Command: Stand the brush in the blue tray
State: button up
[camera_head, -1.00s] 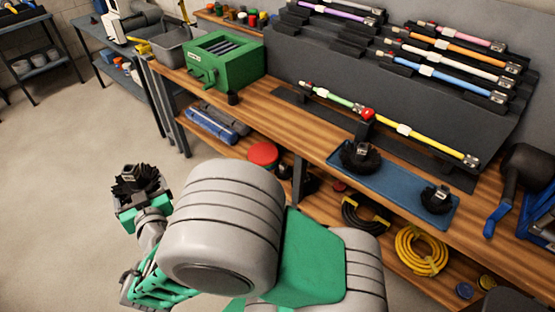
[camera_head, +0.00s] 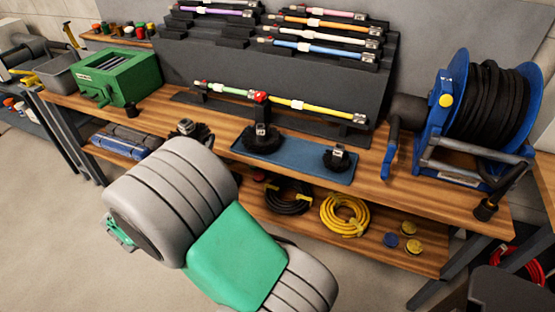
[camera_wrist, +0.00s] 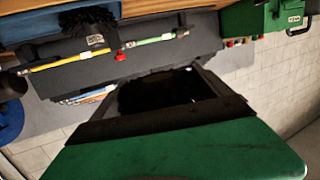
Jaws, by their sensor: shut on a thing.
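The held black brush (camera_head: 188,131) shows just above my arm in the head view, left of the blue tray, with its lower part hidden. In the wrist view my gripper (camera_wrist: 160,90) is shut on this brush (camera_wrist: 168,93), a dark mass between the fingers. My arm hides the gripper in the head view. The blue tray (camera_head: 294,160) lies on the bench. Two black brushes with metal-topped hubs stand in it, one at its left end (camera_head: 262,142) and one towards its right end (camera_head: 338,158). The tray also shows in the wrist view (camera_wrist: 40,22).
A dark rack (camera_head: 300,75) with coloured rods stands behind the tray, with a yellow rod (camera_head: 315,110) close behind it. A blue hose reel (camera_head: 485,105) stands at right, a green box (camera_head: 117,77) at left. Coiled hoses (camera_head: 345,214) lie on the lower shelf.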

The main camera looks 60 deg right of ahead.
jog(key=s+d+f+m+g+h+b, duration=0.15)
jog(key=s+d+m+g, duration=0.25)
jog(key=s+d, duration=0.5)
jog(key=m+g, duration=0.2)
jog(key=g, duration=0.2)
send_over(302, 154)
jog(key=f, duration=0.9)
jog(key=shift+a+f+p, duration=0.1)
jog(key=shift+a+p, duration=0.1)
jog(key=shift+p, duration=0.1)
notch_tip(302, 154, down, 3)
jog(key=shift+d+r, duration=0.1)
jog(key=shift+d, duration=0.05)
jog(key=shift+f+h, duration=0.25)
jog(key=shift+f, duration=0.1)
jog(key=shift+f+b, duration=0.3)
jog(key=shift+b, duration=0.05)
jog(key=shift+f+b, duration=0.25)
jog(key=shift+b, duration=0.15)
